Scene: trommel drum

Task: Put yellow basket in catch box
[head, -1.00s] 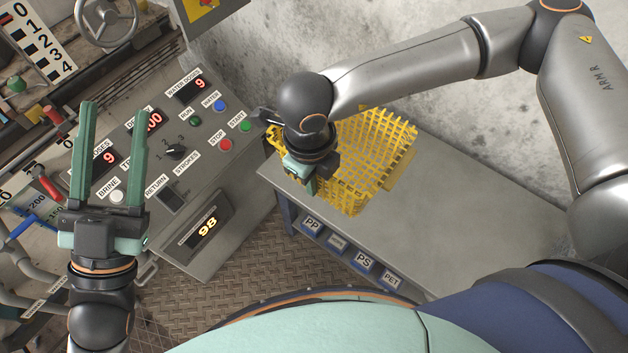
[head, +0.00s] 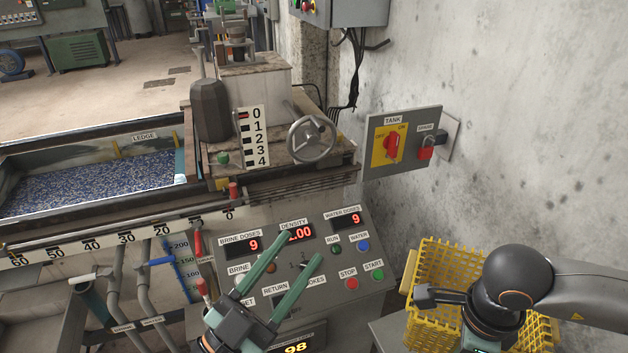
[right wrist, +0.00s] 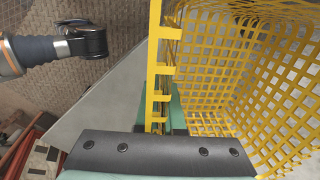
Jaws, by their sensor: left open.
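The yellow basket (head: 448,262), an open lattice crate, is at the lower right of the head view, partly hidden behind my right arm. In the right wrist view the basket (right wrist: 240,70) fills the right side. My right gripper (right wrist: 158,115) has its green fingers on both sides of one basket wall, shut on it; its fingertips are hidden in the head view. My left gripper (head: 294,247) is open and empty, in front of the control panel and apart from the basket. I cannot make out a catch box.
The control panel (head: 330,265) with lit displays stands left of the basket. A tank (head: 95,185) of blue pellets, marked LEDGE, is at the left. A handwheel (head: 312,139) and a switch plate (head: 402,142) are further back. A grey bench (head: 391,332) shows beside the basket.

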